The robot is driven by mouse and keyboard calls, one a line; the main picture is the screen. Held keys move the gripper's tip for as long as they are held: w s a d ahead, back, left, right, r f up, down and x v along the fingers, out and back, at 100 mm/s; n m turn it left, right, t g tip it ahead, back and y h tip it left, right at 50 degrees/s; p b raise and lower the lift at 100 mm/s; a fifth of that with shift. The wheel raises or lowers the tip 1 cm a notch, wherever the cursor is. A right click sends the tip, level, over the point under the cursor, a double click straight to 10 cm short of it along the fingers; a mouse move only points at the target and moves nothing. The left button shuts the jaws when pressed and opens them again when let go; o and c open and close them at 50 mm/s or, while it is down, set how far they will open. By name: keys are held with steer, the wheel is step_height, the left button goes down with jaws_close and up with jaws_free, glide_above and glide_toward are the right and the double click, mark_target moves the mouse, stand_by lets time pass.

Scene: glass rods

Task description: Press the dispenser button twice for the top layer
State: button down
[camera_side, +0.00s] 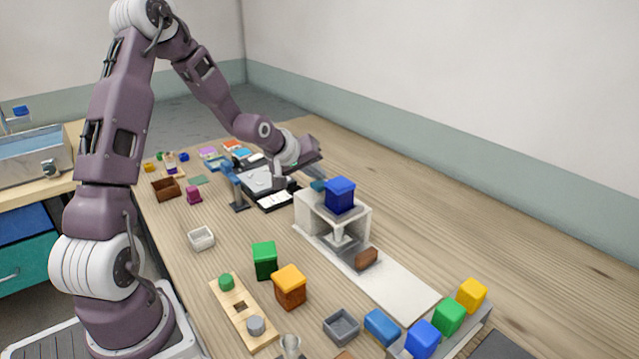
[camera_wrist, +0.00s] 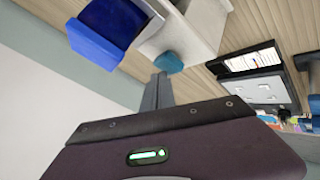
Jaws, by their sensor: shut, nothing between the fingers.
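The dispenser (camera_side: 307,214) is a white, frame-like stand with a dark blue block (camera_side: 340,195) on top and a pale nozzle below. A teal button (camera_side: 318,185) sits at its back left corner in the side view. In the wrist view the teal button (camera_wrist: 168,62) juts from the white body, with the blue block (camera_wrist: 95,42) to its left. My gripper (camera_wrist: 158,77) is shut and empty, its fingertips right at the button's edge in that view. I cannot tell whether they touch it. In the side view the fingertips are hard to make out.
A brown block (camera_side: 367,258) lies on the white strip (camera_side: 395,290) before the dispenser. A rack with blue, green and yellow blocks (camera_side: 449,316) stands at front right.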

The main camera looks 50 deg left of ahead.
mark_target(317, 185)
steer(key=shift+f, duration=0.7)
stand_by(0.4)
steer(key=shift+r, duration=1.15)
steer(key=shift+r, duration=2.55)
step_height(317, 185, up, 4)
steer(key=shift+f, duration=0.1)
stand_by(0.5)
